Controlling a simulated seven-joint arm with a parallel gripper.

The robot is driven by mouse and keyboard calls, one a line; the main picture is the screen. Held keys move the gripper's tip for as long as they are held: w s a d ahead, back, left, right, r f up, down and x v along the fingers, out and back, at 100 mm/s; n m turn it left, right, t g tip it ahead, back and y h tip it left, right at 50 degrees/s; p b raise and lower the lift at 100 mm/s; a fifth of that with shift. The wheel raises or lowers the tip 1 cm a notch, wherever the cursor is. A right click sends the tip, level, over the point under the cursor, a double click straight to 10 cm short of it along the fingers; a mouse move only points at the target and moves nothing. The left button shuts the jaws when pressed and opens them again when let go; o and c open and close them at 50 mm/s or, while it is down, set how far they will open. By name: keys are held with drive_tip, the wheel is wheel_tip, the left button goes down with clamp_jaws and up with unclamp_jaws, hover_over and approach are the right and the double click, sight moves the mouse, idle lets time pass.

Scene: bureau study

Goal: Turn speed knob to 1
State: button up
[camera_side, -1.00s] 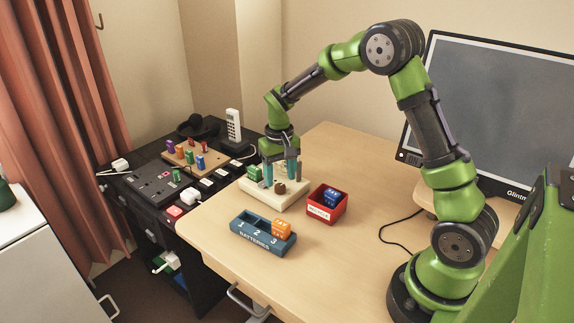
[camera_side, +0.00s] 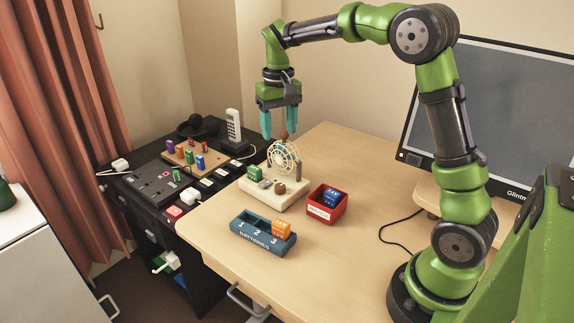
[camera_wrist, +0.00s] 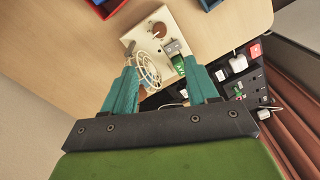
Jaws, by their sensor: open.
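A cream fan device (camera_side: 272,192) stands on the wooden desk, with a round caged fan (camera_side: 284,157) upright at its back. A brown knob (camera_side: 281,188) sits on its front right top, and a green block (camera_side: 254,172) sits at its left. My gripper (camera_side: 279,130) is open and empty, raised above and behind the fan. In the wrist view the device (camera_wrist: 152,38) lies beyond my fingertips (camera_wrist: 165,80), with the brown knob (camera_wrist: 159,29) at its far end. The markings around the knob are too small to read.
A blue battery tray (camera_side: 262,233) holds an orange battery block (camera_side: 281,229). A red box (camera_side: 327,204) with blue blocks stands to the right. A black cabinet (camera_side: 150,185) with plugs, a peg board and a phone (camera_side: 234,126) is at left.

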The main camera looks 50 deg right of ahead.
sight(280, 186)
drive_tip(key=shift+a, duration=0.1)
drive_tip(key=shift+c, duration=0.9)
drive_tip(key=shift+w+a+f, duration=0.1)
drive_tip(key=shift+a, duration=0.3)
drive_tip(key=shift+c, duration=0.6)
drive_tip(key=f+m, duration=0.3)
drive_tip(key=f, duration=0.2)
drive_tip(key=f+m, duration=0.3)
drive_tip(key=f, duration=0.3)
drive_tip(key=d+f+m, duration=0.1)
drive_tip(key=f+m, duration=0.2)
drive_tip(key=f, duration=0.2)
drive_tip(key=shift+f, duration=0.4)
